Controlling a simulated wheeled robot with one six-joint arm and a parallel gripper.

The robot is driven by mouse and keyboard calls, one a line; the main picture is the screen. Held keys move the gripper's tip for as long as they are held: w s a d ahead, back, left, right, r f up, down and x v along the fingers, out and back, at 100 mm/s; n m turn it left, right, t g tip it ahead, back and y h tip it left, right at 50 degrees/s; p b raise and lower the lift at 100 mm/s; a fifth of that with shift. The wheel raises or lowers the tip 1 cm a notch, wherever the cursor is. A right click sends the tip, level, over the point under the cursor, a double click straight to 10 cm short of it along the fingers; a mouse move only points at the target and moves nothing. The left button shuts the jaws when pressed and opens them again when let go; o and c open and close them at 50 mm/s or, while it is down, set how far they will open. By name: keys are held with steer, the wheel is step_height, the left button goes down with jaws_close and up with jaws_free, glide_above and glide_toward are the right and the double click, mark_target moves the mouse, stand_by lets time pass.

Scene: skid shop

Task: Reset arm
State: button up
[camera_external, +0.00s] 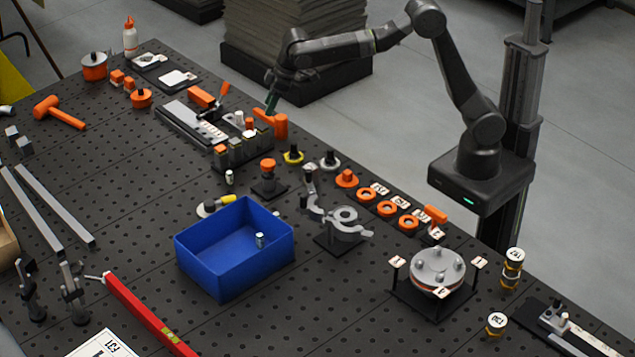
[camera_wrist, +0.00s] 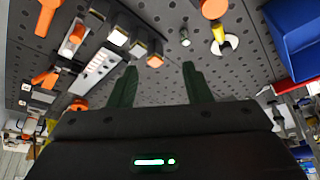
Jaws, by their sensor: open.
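My gripper (camera_external: 271,103) hangs over the back edge of the black perforated table (camera_external: 130,225), beside the fixture with orange handles (camera_external: 190,125). In the wrist view my gripper (camera_wrist: 158,84) shows two dark green fingers spread apart with nothing between them. My arm reaches left from its column at the back right, its elbow raised. An orange part (camera_external: 280,124) lies just below and right of the fingers; I cannot tell whether they touch it.
A blue bin (camera_external: 210,268) with a small metal cylinder inside stands mid-table. Several orange rings (camera_external: 387,208) line the back edge. A round metal fixture (camera_external: 437,270) stands at the right. A red level (camera_external: 150,315) lies in front. Clear table lies left of the bin.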

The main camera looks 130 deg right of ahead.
steer(key=s+a, duration=0.3)
steer(key=s, duration=1)
steer(key=shift+m, duration=0.3)
steer(key=d, duration=0.1)
steer(key=w+d, duration=0.2)
steer(key=shift+w+d+r, duration=0.15)
steer(key=shift+d+r, duration=0.15)
steer(key=shift+d, duration=0.05)
